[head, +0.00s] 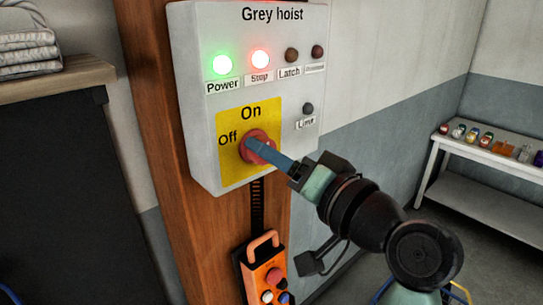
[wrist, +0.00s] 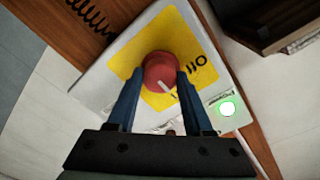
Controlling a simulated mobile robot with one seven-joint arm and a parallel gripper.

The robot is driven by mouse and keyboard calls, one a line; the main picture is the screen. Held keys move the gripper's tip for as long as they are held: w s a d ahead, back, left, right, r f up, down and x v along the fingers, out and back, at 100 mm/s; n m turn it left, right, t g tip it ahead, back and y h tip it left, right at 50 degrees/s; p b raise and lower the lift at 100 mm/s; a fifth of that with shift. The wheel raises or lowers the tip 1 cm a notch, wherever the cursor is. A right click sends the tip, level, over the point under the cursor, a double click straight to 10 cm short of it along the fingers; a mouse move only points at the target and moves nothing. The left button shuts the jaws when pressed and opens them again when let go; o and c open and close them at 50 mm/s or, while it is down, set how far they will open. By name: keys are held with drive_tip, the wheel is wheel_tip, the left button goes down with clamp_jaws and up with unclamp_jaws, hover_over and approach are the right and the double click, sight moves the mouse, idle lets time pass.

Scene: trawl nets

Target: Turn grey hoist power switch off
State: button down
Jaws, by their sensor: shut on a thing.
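The grey hoist control box (head: 200,150) is mounted on a wooden post, with a yellow plate (head: 230,172) marked On at the top and Off at the left. The round red switch knob (head: 250,138) sits on the plate. My gripper (head: 266,152) has its blue fingers on the knob. In the wrist view, the fingers (wrist: 160,82) are on either side of the red knob (wrist: 160,66). The knob's white mark points down toward the partly hidden On side, away from Off. The green Power lamp (head: 222,64) and red Stop lamp (head: 260,59) are lit.
An orange pendant (head: 267,268) with several buttons hangs below the box. A white table (head: 490,157) with jars stands at the right. A dark cabinet with a wooden top (head: 60,80) bears folded cloths (head: 27,48) at the left.

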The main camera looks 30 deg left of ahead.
drive_tip(key=shift+f+b, duration=0.15)
drive_tip(key=shift+b, duration=0.15)
drive_tip(key=n+b, duration=0.9)
drive_tip(key=b, duration=0.1)
drive_tip(key=n+y+b, duration=0.1)
drive_tip(key=n+b, duration=0.8)
drive_tip(key=b, duration=0.1)
drive_tip(key=shift+w+g, duration=0.1)
drive_tip(key=shift+g, duration=0.2)
drive_tip(key=shift+n, duration=0.4)
drive_tip(key=shift+c, duration=1.5)
unclamp_jaws()
drive_tip(key=shift+d, duration=0.1)
